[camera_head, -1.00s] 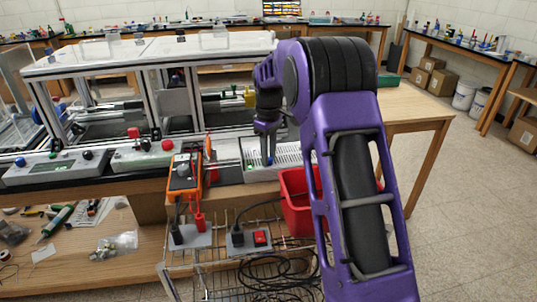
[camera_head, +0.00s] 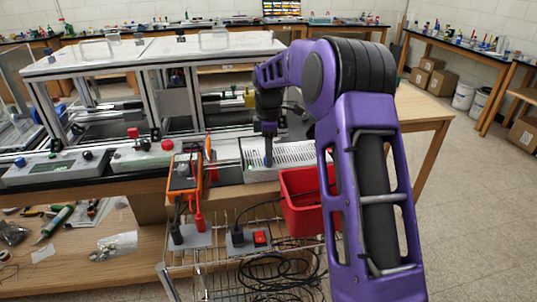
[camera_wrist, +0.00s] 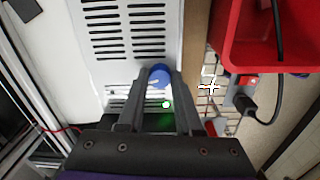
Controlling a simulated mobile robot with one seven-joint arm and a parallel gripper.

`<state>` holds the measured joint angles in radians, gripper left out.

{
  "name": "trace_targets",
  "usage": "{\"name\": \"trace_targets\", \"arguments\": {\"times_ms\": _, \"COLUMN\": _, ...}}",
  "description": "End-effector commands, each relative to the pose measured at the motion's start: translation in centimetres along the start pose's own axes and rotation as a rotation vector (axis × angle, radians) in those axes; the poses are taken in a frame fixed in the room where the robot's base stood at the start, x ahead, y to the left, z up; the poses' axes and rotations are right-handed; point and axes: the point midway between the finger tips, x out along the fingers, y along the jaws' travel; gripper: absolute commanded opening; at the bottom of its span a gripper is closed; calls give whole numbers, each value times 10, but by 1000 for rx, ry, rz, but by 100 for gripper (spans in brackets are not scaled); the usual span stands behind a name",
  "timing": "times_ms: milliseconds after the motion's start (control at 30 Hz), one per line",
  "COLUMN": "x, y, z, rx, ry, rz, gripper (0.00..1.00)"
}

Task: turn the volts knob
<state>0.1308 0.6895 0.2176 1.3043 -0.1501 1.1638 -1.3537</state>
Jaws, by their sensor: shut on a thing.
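The volts knob, taken to be the blue round knob (camera_wrist: 161,77) with a pale mark on its face, sits between the two fingertips of my gripper (camera_wrist: 155,73) in the wrist view. My gripper is shut on it. The knob is on the front of a white slotted power supply (camera_wrist: 128,40). In the head view, my gripper (camera_head: 268,152) reaches down at the front of the supply (camera_head: 300,151) and hides the knob. A green-lit display (camera_wrist: 170,122) shows partly between my fingers; its reading and the knob's label cannot be read.
A red bin (camera_head: 309,212) hangs close on the right, below the supply. An orange meter (camera_head: 184,172) with leads stands to the left. A wire shelf with sockets (camera_head: 249,238) and cables is below. Framed machines stand behind.

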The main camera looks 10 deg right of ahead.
Motion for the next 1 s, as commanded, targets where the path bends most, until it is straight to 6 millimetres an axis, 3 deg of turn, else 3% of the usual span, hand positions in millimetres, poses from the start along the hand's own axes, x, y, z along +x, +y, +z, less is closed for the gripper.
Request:
{"name": "trace_targets", "arguments": {"times_ms": 500, "x": -1, "y": 0, "z": 0, "rx": -20, "ry": 0, "rz": 2, "gripper": 0}}
{"name": "trace_targets", "arguments": {"times_ms": 533, "x": -1, "y": 0, "z": 0, "rx": -20, "ry": 0, "rz": 2, "gripper": 36}}
{"name": "trace_targets", "arguments": {"times_ms": 700, "x": 0, "y": 0, "z": 0, "rx": -20, "ry": 0, "rz": 1, "gripper": 64}}
{"name": "trace_targets", "arguments": {"times_ms": 1000, "x": -2, "y": 0, "z": 0, "rx": -20, "ry": 0, "rz": 1, "gripper": 64}}
